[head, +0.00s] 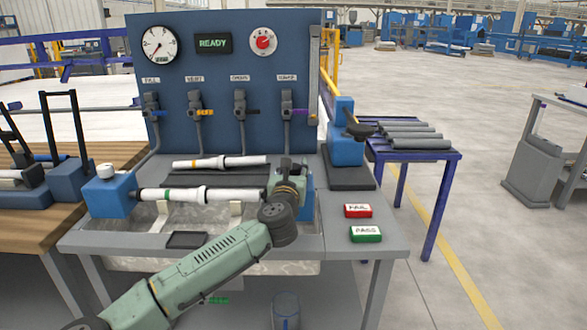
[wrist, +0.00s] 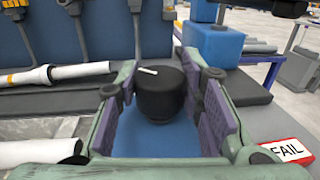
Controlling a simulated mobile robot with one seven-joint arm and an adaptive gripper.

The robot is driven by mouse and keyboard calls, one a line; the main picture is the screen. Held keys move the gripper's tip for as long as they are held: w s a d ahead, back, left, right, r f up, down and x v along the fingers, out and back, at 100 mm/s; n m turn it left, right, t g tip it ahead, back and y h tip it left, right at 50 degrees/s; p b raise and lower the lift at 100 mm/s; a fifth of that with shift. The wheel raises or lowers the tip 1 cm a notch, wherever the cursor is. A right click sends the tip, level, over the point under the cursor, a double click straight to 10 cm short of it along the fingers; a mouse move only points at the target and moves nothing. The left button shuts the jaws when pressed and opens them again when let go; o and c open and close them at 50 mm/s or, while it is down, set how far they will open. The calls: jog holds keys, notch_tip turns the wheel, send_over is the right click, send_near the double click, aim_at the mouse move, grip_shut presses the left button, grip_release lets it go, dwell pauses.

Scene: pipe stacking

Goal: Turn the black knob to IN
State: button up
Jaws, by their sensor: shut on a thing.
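The black knob (wrist: 160,92) stands upright on a blue block (wrist: 140,138) in the wrist view. A short white mark lies across its top, toward the far left edge. My gripper (wrist: 172,95) is shut on the knob, one finger on each side. In the head view my gripper (head: 288,178) is at the right end of the bench and hides the knob. Part of the blue block (head: 307,190) shows behind it. I cannot read any IN label.
A white pipe (head: 225,195) runs from the left blue block (head: 108,192) toward my gripper. Another pipe (head: 220,162) lies behind it. The red FAIL button (head: 357,211) and green PASS button (head: 366,234) are at right. The panel display (head: 213,43) reads READY.

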jog(key=m+h, duration=0.1)
jog(key=h, duration=0.1)
jog(key=m+g+h, duration=0.1)
jog(key=m+h, duration=0.1)
jog(key=h, duration=0.1)
jog(key=shift+w+a+m+g+h, duration=0.1)
jog(key=shift+a+m+g+h, duration=0.2)
jog(key=shift+m, duration=0.1)
jog(key=m+g+h, duration=0.1)
jog(key=h, duration=0.1)
jog(key=m+g+h+b, duration=0.1)
jog(key=m, duration=0.1)
jog(key=m+g+h+b, duration=0.1)
jog(key=g+h, duration=0.1)
jog(key=shift+w+d+f+h, duration=0.1)
jog(key=shift+f+h, duration=0.15)
jog(key=shift+h, duration=0.05)
jog(key=m+g+h+b, duration=0.2)
jog(key=m+g, duration=0.1)
jog(key=shift+r, duration=0.1)
jog(key=shift+d+r+m+g+h+b, duration=0.15)
jog(key=shift+m+g+h, duration=0.45)
jog(key=shift+g, duration=0.6)
jog(key=shift+a+m+g+h+b, duration=0.1)
jog(key=shift+m+g+h+b, duration=0.25)
jog(key=shift+m+g, duration=0.65)
jog(key=shift+r+m+g+h, duration=0.1)
jog(key=shift+m+g+h, duration=0.2)
jog(key=shift+g, duration=0.5)
